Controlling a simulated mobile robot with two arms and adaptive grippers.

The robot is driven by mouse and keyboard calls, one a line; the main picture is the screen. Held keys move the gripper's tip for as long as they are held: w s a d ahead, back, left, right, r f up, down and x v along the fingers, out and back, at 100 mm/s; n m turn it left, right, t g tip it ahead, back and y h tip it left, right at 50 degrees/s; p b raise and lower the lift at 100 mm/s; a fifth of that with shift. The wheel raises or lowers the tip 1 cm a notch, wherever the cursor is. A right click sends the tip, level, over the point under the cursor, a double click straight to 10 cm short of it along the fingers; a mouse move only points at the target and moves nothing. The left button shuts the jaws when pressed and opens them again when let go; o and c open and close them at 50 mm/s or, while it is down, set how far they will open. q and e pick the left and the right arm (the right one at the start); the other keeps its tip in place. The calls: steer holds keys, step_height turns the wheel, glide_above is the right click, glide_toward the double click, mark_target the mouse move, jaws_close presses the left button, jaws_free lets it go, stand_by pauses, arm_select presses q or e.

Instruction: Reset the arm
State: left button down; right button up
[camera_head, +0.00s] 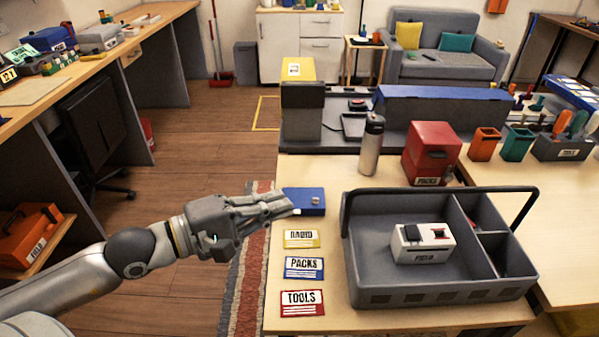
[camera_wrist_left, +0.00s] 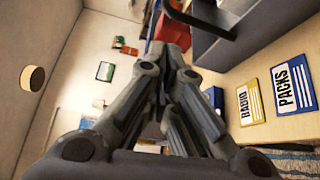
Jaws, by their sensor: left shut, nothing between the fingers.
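My left arm comes in from the left in the head view. Its gripper (camera_head: 288,204) is shut and empty, its tips beside or in front of a small blue box (camera_head: 311,201) on the table's left edge; I cannot tell if they touch. In the left wrist view the gripper (camera_wrist_left: 172,40) shows with its fingers together. A grey tote (camera_head: 362,281) with compartments stands to the right, holding a white device (camera_head: 423,245) with a dark top in its large compartment. My right gripper is not in view.
The cards RADIO (camera_head: 301,239), PACKS (camera_head: 302,268) and TOOLS (camera_head: 302,303) lie left of the tote. A steel bottle (camera_head: 371,146) and a red PACKS box (camera_head: 431,152) stand behind it. Wooden floor (camera_head: 185,215) is open left of the table.

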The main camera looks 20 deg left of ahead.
arm_select(q)
steer(key=w+a+f+n+t+y+p, duration=0.1)
steer(key=w+a+f+n+y, duration=0.2)
steer(key=a+f+n, duration=0.5)
steer(key=w+a+f+n+t+y, duration=0.1)
steer(key=w+a+f+n+y, duration=0.2)
steer(key=a+f+n, duration=0.55)
steer(key=s+a+f+n+g+y, duration=0.2)
steer(key=s+a+f+n+y, duration=0.1)
steer(key=f+n, duration=0.65)
steer(key=s+a+f+n+g+y, duration=0.1)
steer(key=s+a+f+n+y, duration=0.15)
steer(key=f+n, duration=0.75)
steer(key=s+d+f+n+g+p, duration=0.1)
steer(key=s+d+f+n+g, duration=0.15)
steer(key=s+f+n, duration=0.65)
steer(key=s+d+f+n+g+p, duration=0.1)
steer(key=s+d+f+n+g, duration=0.2)
steer(key=s+f, duration=0.65)
steer(key=s+d+f+n+g+h, duration=0.1)
steer(key=s+d+f+n+g, duration=0.5)
steer(key=s, duration=1)
steer(key=d+f+n, duration=0.3)
steer(key=d+f, duration=0.3)
steer(key=d, duration=0.1)
steer(key=shift+d+f, duration=0.35)
